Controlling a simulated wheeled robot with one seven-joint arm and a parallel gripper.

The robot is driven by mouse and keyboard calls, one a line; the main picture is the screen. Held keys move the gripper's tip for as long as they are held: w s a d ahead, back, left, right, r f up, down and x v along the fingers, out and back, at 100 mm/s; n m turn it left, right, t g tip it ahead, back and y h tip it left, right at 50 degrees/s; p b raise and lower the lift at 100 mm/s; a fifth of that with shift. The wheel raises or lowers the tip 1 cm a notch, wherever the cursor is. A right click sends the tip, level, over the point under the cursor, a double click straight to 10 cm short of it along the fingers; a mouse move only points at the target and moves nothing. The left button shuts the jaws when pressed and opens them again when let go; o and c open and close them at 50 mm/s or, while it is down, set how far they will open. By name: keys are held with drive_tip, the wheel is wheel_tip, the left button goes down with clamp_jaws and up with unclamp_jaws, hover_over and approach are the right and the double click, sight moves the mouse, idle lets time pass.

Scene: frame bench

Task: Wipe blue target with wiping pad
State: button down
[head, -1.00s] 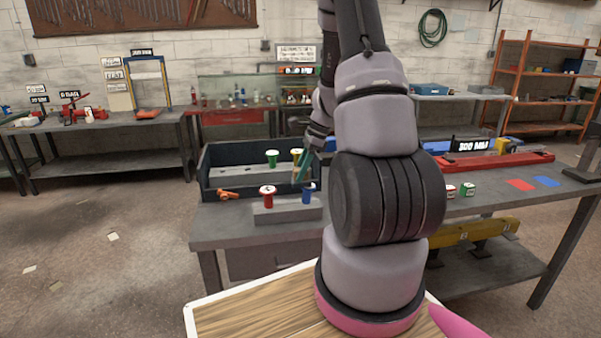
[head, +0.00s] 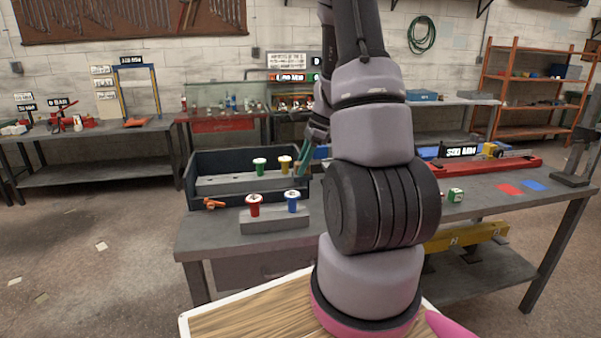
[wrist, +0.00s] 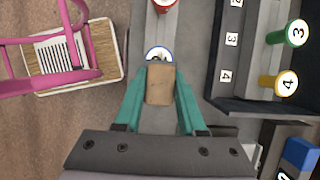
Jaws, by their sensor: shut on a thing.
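A flat blue patch (head: 533,185), the blue target, lies on the right part of the workbench top beside a flat red patch (head: 509,190). My gripper (wrist: 160,88) has teal fingers shut on a brown block, the wiping pad (wrist: 160,85). In the head view my gripper (head: 305,158) is at the dark tray, far left of the blue patch, with the pad not clearly visible. In the wrist view the pad partly covers a blue-rimmed peg (wrist: 158,52); I cannot tell whether they touch. The blue patch is outside the wrist view.
Red (head: 254,205) and blue-rimmed pegs stand on a grey block. Green (head: 260,166) and yellow (head: 285,164) pegs stand in the dark tray (head: 205,195). The bench around the patches looks clear.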

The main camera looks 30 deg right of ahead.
sight(299, 162)
drive_tip(key=shift+r, duration=1.65)
drive_tip(key=shift+f, duration=0.1)
